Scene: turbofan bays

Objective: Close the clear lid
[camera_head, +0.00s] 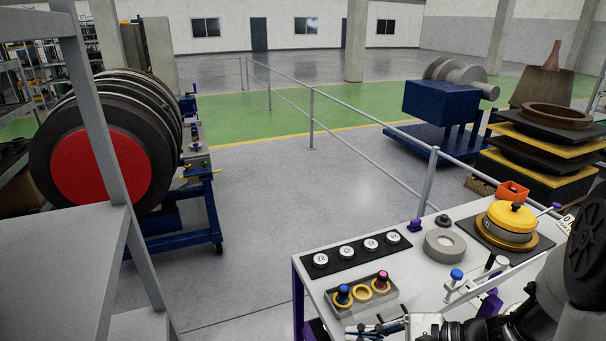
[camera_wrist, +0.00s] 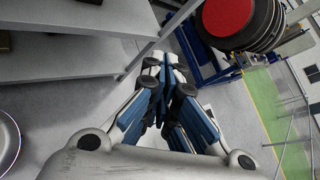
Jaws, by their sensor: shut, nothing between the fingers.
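My gripper (camera_wrist: 165,64) is shut and empty in the wrist view, its blue, white and black fingers together. It points toward bare floor between grey shelves and a blue stand. In the head view my gripper (camera_head: 362,329) shows at the bottom edge, by the near side of a white-topped bench (camera_head: 415,267). I cannot make out a clear lid for certain in either view. A round, shiny rim (camera_wrist: 8,140) is cut off at the left edge of the wrist view; I cannot tell what it is.
Grey shelves (camera_head: 65,245) stand left. A railing (camera_head: 370,160) runs behind the bench. The floor between is clear.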

